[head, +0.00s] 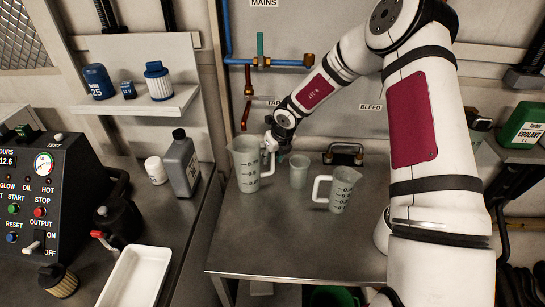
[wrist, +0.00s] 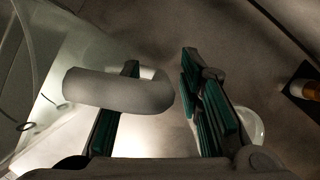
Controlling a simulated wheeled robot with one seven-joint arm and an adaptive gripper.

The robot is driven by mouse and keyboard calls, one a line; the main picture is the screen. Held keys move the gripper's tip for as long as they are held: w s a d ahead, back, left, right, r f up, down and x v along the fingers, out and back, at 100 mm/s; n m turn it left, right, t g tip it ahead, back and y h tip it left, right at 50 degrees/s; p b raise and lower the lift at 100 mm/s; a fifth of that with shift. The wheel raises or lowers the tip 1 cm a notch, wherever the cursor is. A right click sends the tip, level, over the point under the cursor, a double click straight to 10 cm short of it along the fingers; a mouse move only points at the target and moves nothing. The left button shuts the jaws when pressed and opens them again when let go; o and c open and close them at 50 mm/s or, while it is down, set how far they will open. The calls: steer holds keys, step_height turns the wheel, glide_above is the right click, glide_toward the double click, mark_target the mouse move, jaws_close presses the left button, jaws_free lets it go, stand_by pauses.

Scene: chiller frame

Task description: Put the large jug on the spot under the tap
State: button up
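The large jug (head: 246,167) is pale, translucent and marked with a scale. It stands upright at the left of the steel bench in the head view, its white handle to the right. In the wrist view, the handle (wrist: 115,90) crosses over one finger and ends between the two. My gripper (wrist: 162,95) has its fingers apart, with a gap between the handle and the right finger. My gripper also shows in the head view (head: 272,143), partly hidden at the handle. The red tap (head: 247,112) hangs on the wall behind and above the jug. The spot's marking is not visible.
A small beaker (head: 299,172) stands right of the large jug, and a smaller handled jug (head: 342,191) is further right. A grey bottle (head: 180,164) and white tray (head: 136,276) are on the left counter, across a gap. The bench front is clear.

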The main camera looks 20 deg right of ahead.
steer(key=s+a+r+n+t, duration=0.15)
steer(key=r+n, duration=0.35)
steer(key=r, duration=0.7)
steer(key=s+a+r+n+t, duration=0.1)
steer(key=a+r+n+t, duration=0.3)
steer(key=r, duration=0.9)
steer(key=s+a+r+n+y, duration=0.2)
steer(key=s+a+r+n, duration=0.2)
steer(key=s+r+n, duration=0.45)
steer(key=s+a+r+n+g, duration=0.2)
steer(key=s+r+n, duration=0.1)
steer(key=s+n, duration=0.8)
steer(key=s+d+f+n+g+h, duration=0.1)
steer(key=s+d, duration=0.3)
steer(key=s, duration=0.5)
steer(key=s+d+f+n+g+h, duration=0.1)
steer(key=s+d+n, duration=0.3)
steer(key=s, duration=0.5)
steer(key=shift+h+p, duration=0.4)
steer(key=shift+h, duration=0.1)
